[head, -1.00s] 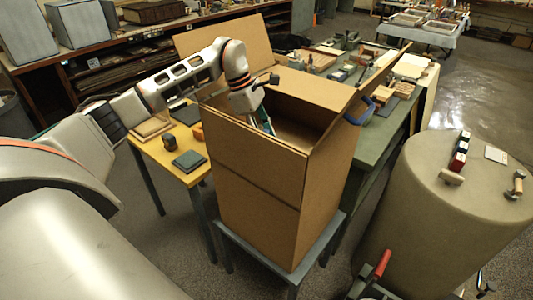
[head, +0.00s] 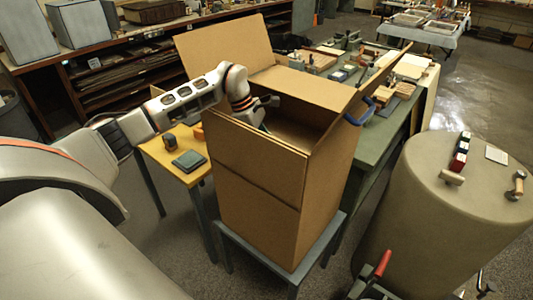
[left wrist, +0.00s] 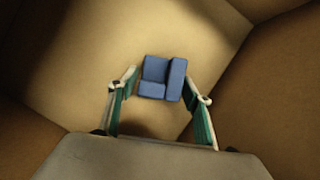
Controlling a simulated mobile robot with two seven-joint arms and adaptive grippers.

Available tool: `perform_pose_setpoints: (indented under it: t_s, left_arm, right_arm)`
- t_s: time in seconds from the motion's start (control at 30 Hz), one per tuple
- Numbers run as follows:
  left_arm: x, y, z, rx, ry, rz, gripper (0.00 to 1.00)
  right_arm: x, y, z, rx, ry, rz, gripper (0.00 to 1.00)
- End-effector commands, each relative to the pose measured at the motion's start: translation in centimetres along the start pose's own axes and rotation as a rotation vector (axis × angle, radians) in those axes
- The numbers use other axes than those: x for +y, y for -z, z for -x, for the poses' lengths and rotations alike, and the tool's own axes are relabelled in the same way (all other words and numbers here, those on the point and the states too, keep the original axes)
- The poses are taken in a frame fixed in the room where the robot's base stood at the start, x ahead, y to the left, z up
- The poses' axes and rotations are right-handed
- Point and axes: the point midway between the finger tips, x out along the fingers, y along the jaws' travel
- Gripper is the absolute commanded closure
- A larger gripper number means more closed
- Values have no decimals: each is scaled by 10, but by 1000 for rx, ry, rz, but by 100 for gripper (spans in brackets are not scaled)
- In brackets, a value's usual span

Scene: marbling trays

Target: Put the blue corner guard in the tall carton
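The tall carton (head: 262,165) stands upright with its flaps open. My left arm reaches over its left side, and my left gripper is down inside the opening, its fingers hidden by the carton wall in the head view. In the left wrist view the blue corner guard (left wrist: 154,88) sits between the tips of my left gripper (left wrist: 160,80). The guard is hidden in the head view. My right gripper is not in view.
The carton stands on a low grey stand (head: 338,222). A yellow table (head: 157,152) is to its left, a green bench (head: 378,140) behind right. A large drum (head: 420,220) carries small items at the right. A raised flap (head: 222,48) edges the opening.

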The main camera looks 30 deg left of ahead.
Motion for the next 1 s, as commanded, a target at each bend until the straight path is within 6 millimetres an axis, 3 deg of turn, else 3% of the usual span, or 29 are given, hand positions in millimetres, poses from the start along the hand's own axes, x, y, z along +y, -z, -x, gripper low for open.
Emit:
perform_pose_setpoints:
  t_s: [0.47, 1.0]
  left_arm:
    - [1, -1, 9, 0, -4, -1, 42]
    - [1, -1, 106, 0, -3, 0, 42]
  right_arm:
    - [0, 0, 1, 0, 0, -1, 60]
    - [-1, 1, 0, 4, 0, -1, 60]
